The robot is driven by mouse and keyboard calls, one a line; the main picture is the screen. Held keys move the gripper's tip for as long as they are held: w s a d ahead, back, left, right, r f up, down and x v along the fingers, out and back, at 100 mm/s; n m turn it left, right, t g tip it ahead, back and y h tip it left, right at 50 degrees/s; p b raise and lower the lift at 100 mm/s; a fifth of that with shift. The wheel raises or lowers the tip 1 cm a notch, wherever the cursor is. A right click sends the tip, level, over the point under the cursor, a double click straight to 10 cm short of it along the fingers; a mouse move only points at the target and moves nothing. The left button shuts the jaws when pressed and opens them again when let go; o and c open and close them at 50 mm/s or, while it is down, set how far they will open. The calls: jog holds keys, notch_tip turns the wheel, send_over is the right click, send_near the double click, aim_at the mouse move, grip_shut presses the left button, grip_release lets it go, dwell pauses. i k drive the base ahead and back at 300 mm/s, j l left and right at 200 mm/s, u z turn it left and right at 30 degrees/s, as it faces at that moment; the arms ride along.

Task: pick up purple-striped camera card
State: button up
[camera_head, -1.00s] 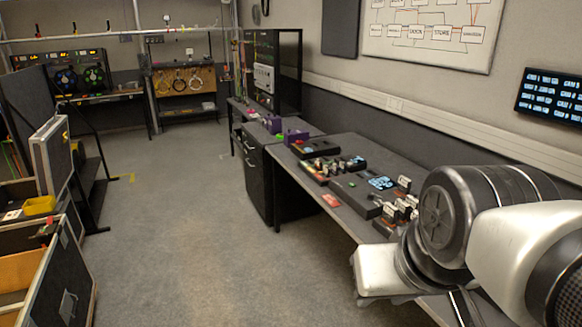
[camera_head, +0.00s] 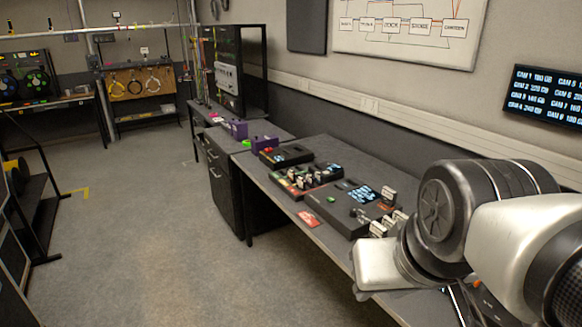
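Several small pale cards stand upright in black units on the long bench to the right. One group of cards (camera_head: 308,177) is in the middle unit. A single card (camera_head: 389,194) and another cluster of cards (camera_head: 380,226) are at the nearer unit, close to my arm. Their stripe colours are too small to read, so I cannot tell which is the purple-striped camera card. My arm fills the lower right and covers part of the bench's near end. My gripper's fingertips do not show.
Purple blocks (camera_head: 237,129) stand farther along. A monitor (camera_head: 545,95) hangs on the wall. Open grey floor (camera_head: 160,225) lies left of the bench. Dark stands edge the far left.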

aim_at(310, 180)
jog(key=i+j+z, duration=0.15)
jog(key=z, duration=0.2)
jog(key=i+j+z, duration=0.35)
jog(key=j+z, duration=0.15)
jog(key=z, duration=0.2)
jog(key=i+j, duration=0.15)
jog(key=j, duration=0.2)
jog(key=i+j+z, duration=0.15)
jog(key=j, duration=0.2)
jog(key=i+j, duration=0.15)
jog(key=j, duration=0.2)
jog(key=i+j+z, duration=0.1)
jog(key=j, duration=0.25)
jog(key=i+j+z, duration=0.1)
jog(key=j, duration=0.25)
jog(key=i+j, duration=0.2)
jog(key=j, duration=0.2)
jog(key=i+j, duration=0.1)
jog(key=j, duration=0.3)
jog(key=i+j, duration=0.15)
jog(key=j, duration=0.25)
jog(key=i+j, duration=0.1)
jog(key=j, duration=0.3)
jog(key=i+j, duration=0.15)
jog(key=j, duration=0.25)
jog(key=i+j, duration=0.1)
jog(key=j, duration=0.25)
jog(key=z, duration=0.05)
